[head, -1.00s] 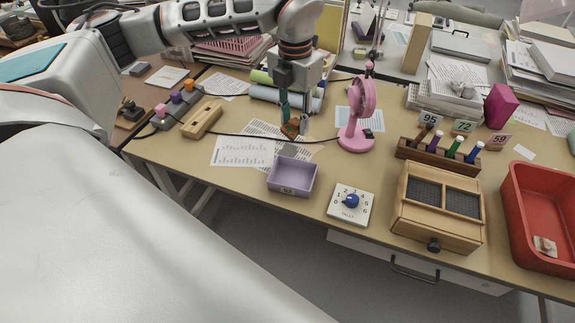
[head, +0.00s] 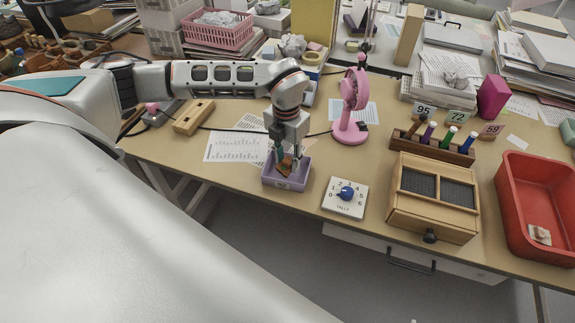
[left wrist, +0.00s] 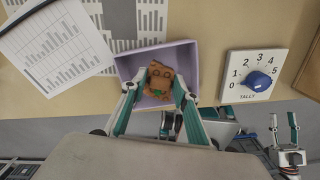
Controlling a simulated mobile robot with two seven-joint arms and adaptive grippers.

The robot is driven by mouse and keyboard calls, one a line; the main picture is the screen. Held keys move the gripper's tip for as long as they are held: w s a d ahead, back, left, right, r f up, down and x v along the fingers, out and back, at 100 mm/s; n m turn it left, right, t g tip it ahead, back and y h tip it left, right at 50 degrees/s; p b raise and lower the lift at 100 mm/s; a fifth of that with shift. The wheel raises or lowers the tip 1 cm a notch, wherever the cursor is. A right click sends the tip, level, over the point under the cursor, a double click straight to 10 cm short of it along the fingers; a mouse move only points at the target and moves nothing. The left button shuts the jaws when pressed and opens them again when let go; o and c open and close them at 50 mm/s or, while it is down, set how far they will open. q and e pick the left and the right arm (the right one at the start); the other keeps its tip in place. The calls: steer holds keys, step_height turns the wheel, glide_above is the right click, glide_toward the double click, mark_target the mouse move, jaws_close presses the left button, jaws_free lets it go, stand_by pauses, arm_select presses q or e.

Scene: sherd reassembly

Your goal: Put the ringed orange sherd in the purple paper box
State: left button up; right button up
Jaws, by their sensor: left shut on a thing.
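The orange-brown sherd (left wrist: 160,78) is between the fingertips of my left gripper (left wrist: 156,88) in the left wrist view. A dark pattern shows on it, but I cannot make out a clear ring. In the head view the sherd (head: 285,165) and my left gripper (head: 287,167) are over the purple paper box (head: 283,184), fingers pointing down at its opening. The box (left wrist: 190,50) surrounds the sherd in the left wrist view; I cannot tell whether the sherd touches its floor. My right gripper (left wrist: 283,128) shows with fingers apart and empty, away from the table.
A white tally dial (head: 345,197) lies right of the box. A pink fan (head: 352,110) stands behind it. A wooden sieve box (head: 435,200) and a red tray (head: 540,205) are farther right. Printed sheets (head: 235,147) lie behind left. A wooden block (head: 194,117) is farther left.

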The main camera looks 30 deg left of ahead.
mark_target(287, 161)
arm_select(q)
steer(key=shift+f, duration=1.45)
steer(key=shift+f, duration=0.2)
steer(key=o, duration=1.1)
steer(key=shift+r, duration=0.1)
step_height(287, 161, up, 12)
steer(key=shift+s+r, duration=0.1)
steer(key=shift+r, duration=0.05)
